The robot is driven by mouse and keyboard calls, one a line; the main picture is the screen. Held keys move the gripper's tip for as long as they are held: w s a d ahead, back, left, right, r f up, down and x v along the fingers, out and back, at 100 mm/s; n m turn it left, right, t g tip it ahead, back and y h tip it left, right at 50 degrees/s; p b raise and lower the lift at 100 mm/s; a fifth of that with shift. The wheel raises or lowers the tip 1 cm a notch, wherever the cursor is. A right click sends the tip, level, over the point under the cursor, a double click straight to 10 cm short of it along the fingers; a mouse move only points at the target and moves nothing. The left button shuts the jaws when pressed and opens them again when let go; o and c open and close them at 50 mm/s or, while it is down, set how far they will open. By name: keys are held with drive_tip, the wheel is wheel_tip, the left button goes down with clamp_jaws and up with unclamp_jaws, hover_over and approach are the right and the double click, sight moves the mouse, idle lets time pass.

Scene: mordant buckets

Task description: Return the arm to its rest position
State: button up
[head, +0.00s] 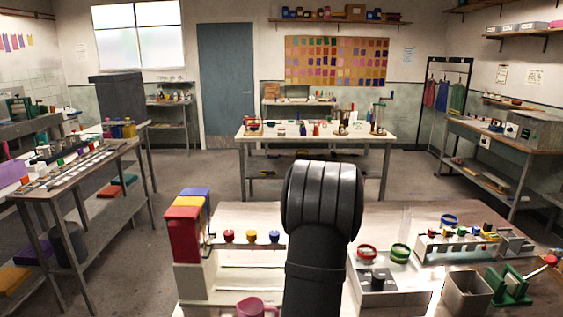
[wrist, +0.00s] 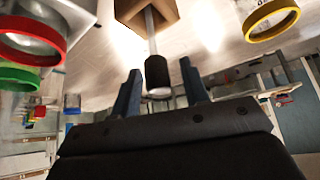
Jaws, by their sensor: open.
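My gripper (wrist: 160,68) shows in the wrist view with its two dark fingers apart. A black-ended tool with a metal rod (wrist: 157,70) shows in the gap between them, its rod running to a wooden block (wrist: 146,12). I see no finger closed on it, and cannot tell how far beyond the fingertips it is. In the head view my black arm rises over the near bench (head: 240,213); my gripper is not visible there.
A red-rimmed vessel (wrist: 30,42), a green-rimmed one (wrist: 18,78) and a yellow-rimmed one (wrist: 271,20) lie around the gripper's view. In the head view, a grey bin (head: 467,293), a green device (head: 510,287) and coloured boxes (head: 186,232) crowd the near bench. Floor lies beyond.

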wheel_tip(320, 180, up, 7)
drive_tip(key=s+d+r+m+g+h, duration=0.15)
drive_tip(key=s+d, duration=0.25)
drive_tip(key=d, duration=0.6)
drive_tip(key=s+d+r+m+h, duration=0.1)
drive_tip(key=s+d+r+m, duration=0.2)
drive_tip(key=d, duration=0.7)
drive_tip(key=shift+y, duration=0.25)
drive_tip(key=shift+s+d+f, duration=0.1)
drive_tip(key=shift+s+f, duration=0.1)
drive_tip(key=shift+f, duration=0.7)
drive_tip(key=shift+s+f, duration=0.25)
drive_tip(key=shift+f, duration=0.65)
drive_tip(key=shift+s+d+f, duration=0.1)
drive_tip(key=shift+s+f, duration=0.1)
drive_tip(key=shift+f, duration=0.7)
wheel_tip(320, 180, up, 5)
drive_tip(key=a, duration=0.1)
drive_tip(key=w+a+f+n, duration=0.1)
drive_tip(key=w+a, duration=0.2)
drive_tip(key=a, duration=0.4)
drive_tip(key=w+a+f+n+t+y, duration=0.1)
drive_tip(key=w+a+f+n, duration=0.1)
drive_tip(key=a, duration=0.5)
drive_tip(key=shift+w+f+y, duration=0.3)
drive_tip(key=shift+w, duration=0.6)
drive_tip(key=shift+n, duration=0.25)
